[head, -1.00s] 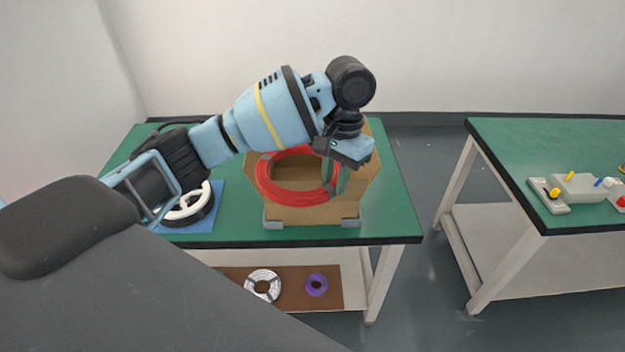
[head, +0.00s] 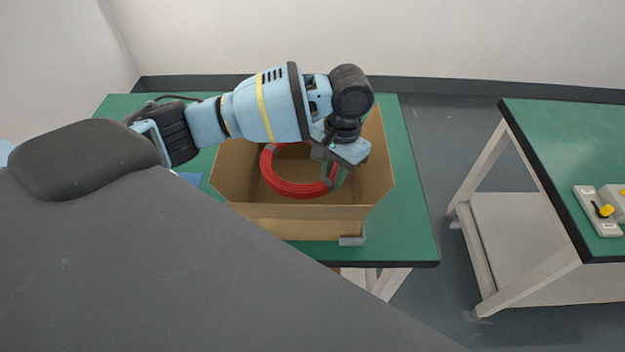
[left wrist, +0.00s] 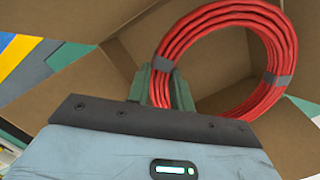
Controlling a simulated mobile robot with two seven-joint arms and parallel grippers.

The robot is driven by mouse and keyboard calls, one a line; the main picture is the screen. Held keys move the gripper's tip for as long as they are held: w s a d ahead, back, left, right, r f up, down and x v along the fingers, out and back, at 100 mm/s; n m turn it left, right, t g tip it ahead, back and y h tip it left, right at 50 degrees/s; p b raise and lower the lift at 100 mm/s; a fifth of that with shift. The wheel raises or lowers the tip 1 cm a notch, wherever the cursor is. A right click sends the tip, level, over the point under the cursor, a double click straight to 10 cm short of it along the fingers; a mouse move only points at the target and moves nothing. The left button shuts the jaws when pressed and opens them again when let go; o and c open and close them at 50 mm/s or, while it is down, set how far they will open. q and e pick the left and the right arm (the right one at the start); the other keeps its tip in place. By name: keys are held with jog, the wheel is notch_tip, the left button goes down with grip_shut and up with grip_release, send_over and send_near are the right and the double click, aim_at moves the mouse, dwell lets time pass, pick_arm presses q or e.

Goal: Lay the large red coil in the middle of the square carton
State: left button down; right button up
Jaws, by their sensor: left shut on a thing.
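The large red coil (head: 291,188) shows in the head view inside the outline of the open square carton (head: 290,212). My left gripper (head: 336,172) is shut on the coil's right side. In the left wrist view the coil (left wrist: 212,18) has grey ties and is gripped between the green fingers (left wrist: 162,86). The carton's brown walls and floor (left wrist: 216,62) lie behind it. I cannot tell whether the coil touches the carton floor. The coil's far edge is partly hidden by my arm. My right gripper is not in view.
The carton stands on a green table (head: 408,205); a grey bracket (head: 351,240) is at its front right corner. A blue mat (head: 190,179) is mostly hidden by my arm. A second green table (head: 575,150) with a grey-and-yellow device (head: 603,210) stands at right, across a floor gap.

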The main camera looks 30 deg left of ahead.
pick_arm(q)
jog(key=shift+s+d+f, duration=0.1)
jog(key=shift+s+f, duration=0.1)
jog(key=shift+f, duration=0.05)
jog(key=shift+w, duration=0.2)
jog(key=shift+w+f, duration=0.1)
jog(key=shift+f, duration=0.3)
notch_tip(320, 180, down, 4)
jog(key=shift+r+b, duration=0.25)
jog(key=shift+b, duration=0.05)
notch_tip(320, 180, down, 6)
jog(key=shift+r+b, duration=0.25)
jog(key=shift+b, duration=0.1)
jog(key=shift+f, duration=0.1)
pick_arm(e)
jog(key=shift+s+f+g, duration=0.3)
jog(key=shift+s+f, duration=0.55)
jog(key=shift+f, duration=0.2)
pick_arm(q)
jog(key=shift+f, duration=0.55)
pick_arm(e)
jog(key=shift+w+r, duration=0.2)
pick_arm(q)
jog(key=c, duration=1.2)
grip_release()
jog(key=shift+c, duration=0.2)
